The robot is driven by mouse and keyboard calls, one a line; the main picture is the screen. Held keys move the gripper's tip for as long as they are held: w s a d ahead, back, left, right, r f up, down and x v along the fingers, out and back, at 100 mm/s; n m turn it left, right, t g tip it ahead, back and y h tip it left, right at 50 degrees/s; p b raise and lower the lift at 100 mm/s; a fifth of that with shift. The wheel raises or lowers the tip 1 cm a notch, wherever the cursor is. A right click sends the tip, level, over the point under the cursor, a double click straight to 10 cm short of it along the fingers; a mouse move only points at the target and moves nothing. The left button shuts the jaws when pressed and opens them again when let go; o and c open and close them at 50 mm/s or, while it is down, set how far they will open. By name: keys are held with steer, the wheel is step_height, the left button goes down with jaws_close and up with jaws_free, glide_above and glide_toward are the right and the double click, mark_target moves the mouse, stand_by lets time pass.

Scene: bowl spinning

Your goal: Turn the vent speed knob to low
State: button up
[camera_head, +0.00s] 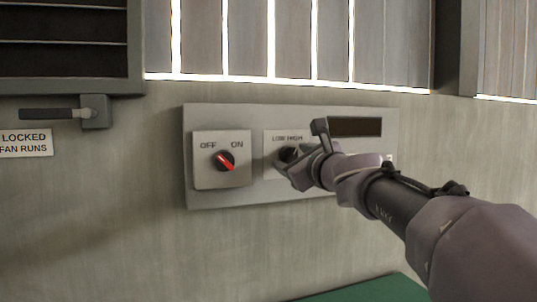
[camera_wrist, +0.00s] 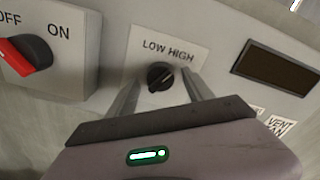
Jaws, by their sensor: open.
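The vent speed knob (camera_wrist: 160,76) is a small round black knob under the words LOW HIGH, on a light plate. In the wrist view its pale mark points up and to the right, toward HIGH. In the head view the knob (camera_head: 289,154) is partly hidden by my gripper (camera_head: 292,166). In the wrist view my gripper (camera_wrist: 158,97) is open, with one finger on each side below the knob. I cannot tell whether the fingers touch it.
Left of the knob is an OFF/ON switch box with a red and black switch (camera_head: 225,161). A dark display (camera_head: 355,127) is at the panel's upper right. A lever handle (camera_head: 50,114) and a sign (camera_head: 25,143) are on the far left wall. A green surface (camera_head: 370,290) lies below.

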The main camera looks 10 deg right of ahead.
steer(key=shift+w, duration=0.35)
steer(key=shift+s, duration=0.35)
steer(key=c, duration=0.4)
jaws_close()
